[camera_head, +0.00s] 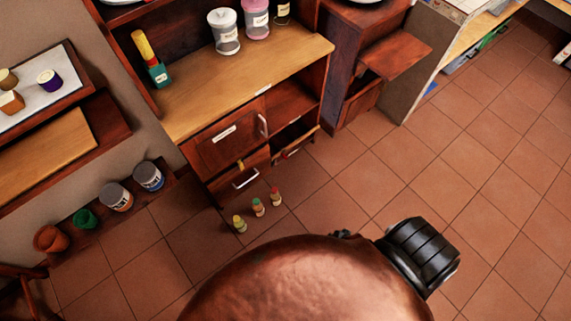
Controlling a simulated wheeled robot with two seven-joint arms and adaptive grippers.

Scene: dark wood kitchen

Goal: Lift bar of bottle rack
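No part is clearly recognisable as a bottle rack. In the head view, a wooden cabinet (215,138) has a low open compartment (293,133) with a reddish-brown strip (297,147) across its front, which may be the bar. To its left is a low front with a white bar-like handle (245,178) and a small yellow item (240,164) above it. Three small bottles, yellow (239,223), green-orange (258,208) and red-topped (276,197), stand on the floor before the cabinet. Neither of my grippers can be made out.
A large copper-coloured rounded surface (300,285) and a black ribbed part (420,255) fill the bottom; I cannot tell what they are. Jars (224,32) stand on the counter. Pots and cans (117,197) line a low left shelf. The tiled floor (450,160) at right is clear.

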